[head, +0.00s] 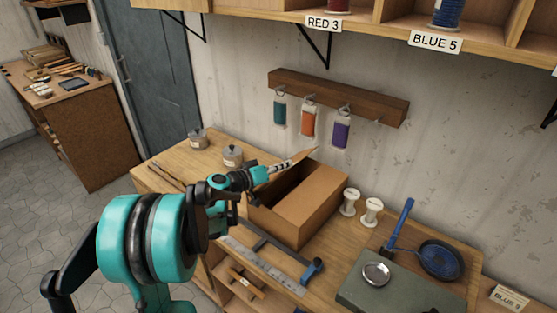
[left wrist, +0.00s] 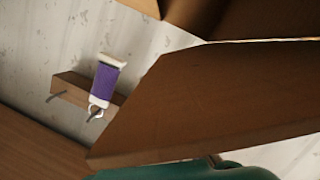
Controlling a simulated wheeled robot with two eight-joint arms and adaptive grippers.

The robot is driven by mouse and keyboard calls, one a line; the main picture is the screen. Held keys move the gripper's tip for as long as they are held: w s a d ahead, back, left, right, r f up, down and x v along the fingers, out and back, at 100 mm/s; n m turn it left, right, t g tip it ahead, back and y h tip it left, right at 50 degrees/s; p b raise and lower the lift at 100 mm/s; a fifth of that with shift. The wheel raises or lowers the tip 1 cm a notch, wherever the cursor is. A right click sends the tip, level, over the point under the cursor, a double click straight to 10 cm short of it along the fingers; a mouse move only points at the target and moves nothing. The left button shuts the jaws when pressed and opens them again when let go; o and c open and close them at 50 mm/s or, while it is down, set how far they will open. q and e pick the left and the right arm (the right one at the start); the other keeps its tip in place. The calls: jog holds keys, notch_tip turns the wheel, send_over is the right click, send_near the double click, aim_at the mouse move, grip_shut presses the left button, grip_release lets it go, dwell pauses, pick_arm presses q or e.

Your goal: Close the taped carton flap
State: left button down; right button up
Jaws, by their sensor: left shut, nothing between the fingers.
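The brown cardboard carton (head: 312,205) stands on the wooden workbench, its dark inside partly visible from above. A thin, pointed piece of cardboard, apparently a raised flap (head: 301,156), sticks up at its back left. My left gripper (head: 284,166) is shut and empty above the carton's left side, with its tip at or close to that flap; I cannot tell whether they touch. In the left wrist view a large brown cardboard panel (left wrist: 205,100) fills the middle, and more cardboard shows at the top. No tape can be made out. My right gripper is not in view.
A metal square (head: 262,263) lies in front of the carton. Two white spools (head: 350,202) stand to its right, near a green mat (head: 385,295) and blue pan (head: 440,260). Metal pots (head: 233,156) stand behind left. Spools hang from a wall rack (head: 335,97).

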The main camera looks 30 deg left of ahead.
aim_at(298, 198)
pick_arm(q)
jog(key=shift+s+d+f+m+y+b, duration=0.15)
jog(key=shift+d+f+m+y+b, duration=0.15)
jog(key=shift+d+f+m, duration=0.4)
jog(key=shift+s+d+f+m+y+b, duration=0.15)
jog(key=shift+d+f+m+b, duration=0.15)
jog(key=shift+f, duration=0.25)
jog(key=shift+d+f+m+y+b, duration=0.2)
jog(key=shift+f+m+b, duration=0.15)
jog(key=shift+f+m, duration=0.15)
jog(key=shift+s+d+f+m+y+b, duration=0.15)
jog(key=shift+d+f+m+b, duration=0.15)
jog(key=shift+f, duration=0.25)
jog(key=shift+w, duration=0.1)
